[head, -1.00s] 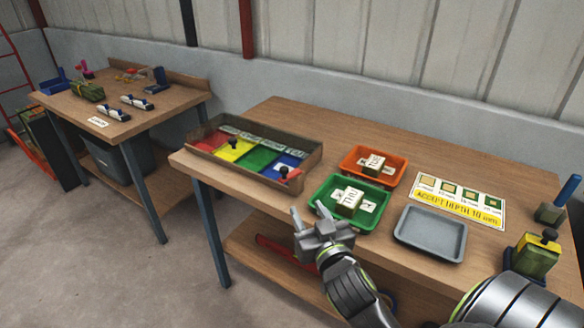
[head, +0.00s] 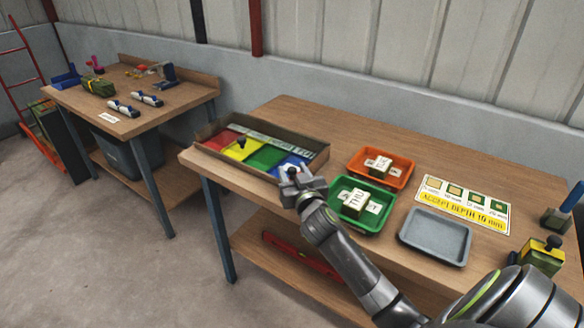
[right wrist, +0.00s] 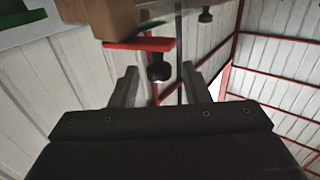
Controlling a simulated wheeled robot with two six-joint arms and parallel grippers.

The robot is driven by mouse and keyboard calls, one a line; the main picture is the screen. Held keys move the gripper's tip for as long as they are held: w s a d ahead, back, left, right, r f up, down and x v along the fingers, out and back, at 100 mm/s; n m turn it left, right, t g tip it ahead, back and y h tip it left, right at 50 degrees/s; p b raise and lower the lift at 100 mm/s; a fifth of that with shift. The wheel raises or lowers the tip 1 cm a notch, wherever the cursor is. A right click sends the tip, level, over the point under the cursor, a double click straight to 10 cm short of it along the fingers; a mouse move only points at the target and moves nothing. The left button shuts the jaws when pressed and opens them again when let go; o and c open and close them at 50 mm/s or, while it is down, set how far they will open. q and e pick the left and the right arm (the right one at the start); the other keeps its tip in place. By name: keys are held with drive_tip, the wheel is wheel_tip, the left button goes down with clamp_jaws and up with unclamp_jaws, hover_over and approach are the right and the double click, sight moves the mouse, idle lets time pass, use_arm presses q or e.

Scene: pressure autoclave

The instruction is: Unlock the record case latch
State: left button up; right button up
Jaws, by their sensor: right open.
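The record case (head: 213,146) is a shallow brown box with red, yellow, green and blue panels, near the left end of the near table. Its red latch (right wrist: 138,44) with a black knob (right wrist: 158,70) shows in the right wrist view. In the head view my right gripper (head: 294,172) is at the case's front right corner and hides the latch. In the right wrist view its open fingers stand either side of the knob; I cannot tell whether they touch it. A second black knob (head: 241,143) stands on the yellow panel. My left gripper is not in view.
Close to the right arm are a green tray (head: 338,222) holding a labelled block, an orange tray (head: 402,162) and an empty grey tray (head: 421,257). A depth sign (head: 465,204) lies behind. Another table (head: 170,107) stands at the left with free floor before it.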

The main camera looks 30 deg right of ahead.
drive_tip(key=shift+x, duration=0.8)
clamp_jaws()
drive_tip(key=n+y+p, duration=0.1)
drive_tip(key=s+y+p, duration=0.1)
drive_tip(key=p, duration=0.1)
drive_tip(key=shift+d+r+n+y, duration=0.15)
drive_tip(key=shift+r+n+y, duration=0.05)
drive_tip(key=shift+n+y, duration=0.2)
drive_tip(key=shift+s+f+n+t+y+p, duration=0.15)
drive_tip(key=shift+n+y+p, duration=0.2)
drive_tip(key=shift+y+p, duration=0.25)
drive_tip(key=shift+s+f+n+t+y+p, duration=0.15)
drive_tip(key=shift+n+y+p, duration=0.2)
drive_tip(key=shift+y+p, duration=0.2)
drive_tip(key=shift+w, duration=0.1)
unclamp_jaws()
drive_tip(key=shift+r, duration=0.1)
